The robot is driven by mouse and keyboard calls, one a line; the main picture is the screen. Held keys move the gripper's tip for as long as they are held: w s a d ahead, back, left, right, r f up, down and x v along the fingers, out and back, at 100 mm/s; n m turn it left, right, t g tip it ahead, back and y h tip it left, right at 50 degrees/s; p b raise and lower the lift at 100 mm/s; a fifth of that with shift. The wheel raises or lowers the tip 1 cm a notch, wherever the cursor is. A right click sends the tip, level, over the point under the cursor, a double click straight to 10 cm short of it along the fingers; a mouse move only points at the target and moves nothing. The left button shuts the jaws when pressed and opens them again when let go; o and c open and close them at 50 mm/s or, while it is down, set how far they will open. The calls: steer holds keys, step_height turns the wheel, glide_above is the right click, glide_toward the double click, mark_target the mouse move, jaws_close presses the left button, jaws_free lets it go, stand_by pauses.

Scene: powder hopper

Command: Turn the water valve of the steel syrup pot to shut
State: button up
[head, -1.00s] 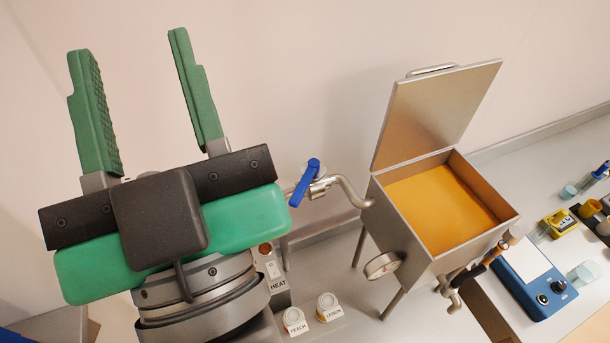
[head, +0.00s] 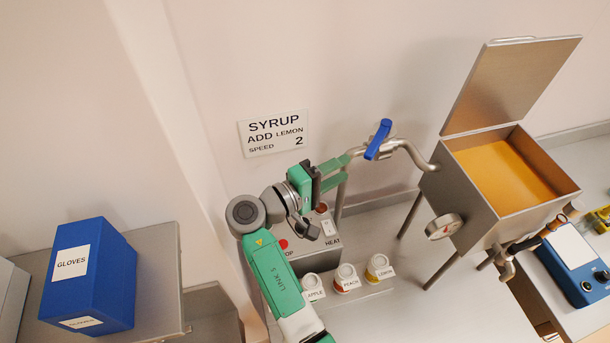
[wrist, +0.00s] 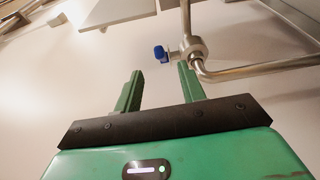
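The steel syrup pot (head: 462,190) stands on legs at right in the head view, lid up, orange syrup inside. Its water valve sits on a bent steel pipe (head: 416,155) at its left; the blue valve lever (head: 378,140) is tilted, upper end rightward. My gripper (head: 346,168) is just left of and below the lever, fingers pointing towards it. In the wrist view my gripper (wrist: 160,74) is open and empty. The lever's blue end (wrist: 160,53) shows beyond the fingertips, in line with the gap, with the steel valve body (wrist: 193,50) to its right.
Below my gripper are a control box (head: 322,235) and the apple, peach (head: 347,279) and lemon jars. A gauge (head: 444,226) and a lower tap (head: 506,262) project from the pot. A syrup sign (head: 274,134) hangs on the wall. A blue glove box (head: 88,277) stands at left.

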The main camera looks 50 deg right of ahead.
mark_target(364, 158)
steer(key=b+x, duration=0.1)
steer(key=x, duration=0.6)
steer(key=shift+s+d, duration=0.15)
steer(key=shift+d, duration=0.15)
steer(key=shift+s+d, duration=0.2)
steer(key=shift+d, duration=0.5)
steer(key=shift+c, duration=0.4)
steer(key=c, duration=0.7)
steer(key=shift+s+d+r+p, duration=0.1)
steer(key=shift+s+p, duration=0.2)
steer(key=shift+s, duration=0.15)
steer(key=shift+s+d+r+p, duration=0.1)
steer(key=shift+s+p, duration=0.15)
steer(key=shift+s, duration=0.2)
steer(key=shift+c, duration=0.2)
steer(key=shift+s+d+f, duration=0.1)
steer(key=shift+s+f, duration=0.05)
steer(key=shift+s, duration=0.3)
